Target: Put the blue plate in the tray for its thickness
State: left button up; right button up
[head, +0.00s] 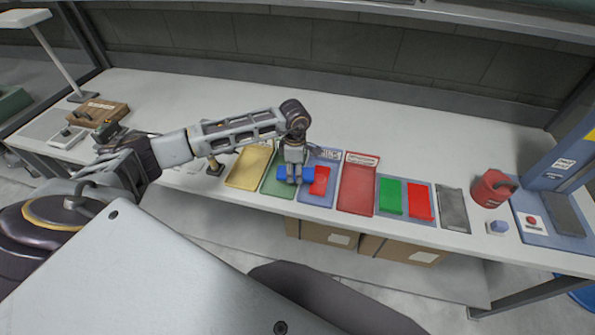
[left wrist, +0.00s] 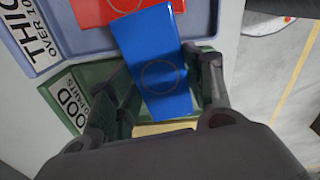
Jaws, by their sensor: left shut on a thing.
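The blue plate (head: 307,176) is held in my left gripper (head: 293,174), and in the left wrist view the blue plate (left wrist: 158,72) sits between the fingers with a faint ring mark on its face. It overlaps the green tray (head: 268,187), labelled GOOD, and the edge of the blue-grey tray (head: 316,201), labelled THICK, OVER 10. A red plate (head: 320,181) lies in the THICK tray; the blue plate's far end partly covers it in the left wrist view. Whether the blue plate touches anything below cannot be told. My right gripper is not in view.
A yellow tray (head: 237,182) stands left of the green one. The table behind the trays is clear.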

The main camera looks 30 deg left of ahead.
aim_at(284, 167)
pick_arm(q)
jog(key=n, duration=0.1)
jog(key=a+n, duration=0.1)
jog(key=n, duration=0.2)
jog(key=shift+w+a+r, duration=0.1)
jog(key=shift+w+a, duration=0.2)
jog(key=n, duration=0.2)
jog(key=a+n+p, duration=0.1)
jog(key=shift+w+a+n, duration=0.1)
jog(key=shift+w+n, duration=0.05)
jog(key=shift+n, duration=0.25)
jog(key=n, duration=0.1)
jog(key=a+n, duration=0.1)
jog(key=n, duration=0.2)
jog(key=shift+w+a+r, duration=0.15)
jog(key=shift+w+a, duration=0.05)
jog(key=shift+a, duration=0.05)
jog(key=shift+w+a+n+p, duration=0.1)
jog(key=shift+a+n+p, duration=0.2)
jog(key=shift+n, duration=0.75)
jog(key=shift+w+a+n+p, duration=0.1)
jog(key=shift+a+n, duration=0.3)
jog(key=shift+n, duration=0.65)
jog(key=shift+s+f+b, duration=0.1)
jog(key=shift+f+b, duration=1.05)
jog(key=shift+f, duration=0.75)
jog(key=shift+f+b, duration=0.5)
jog(key=shift+f, duration=0.1)
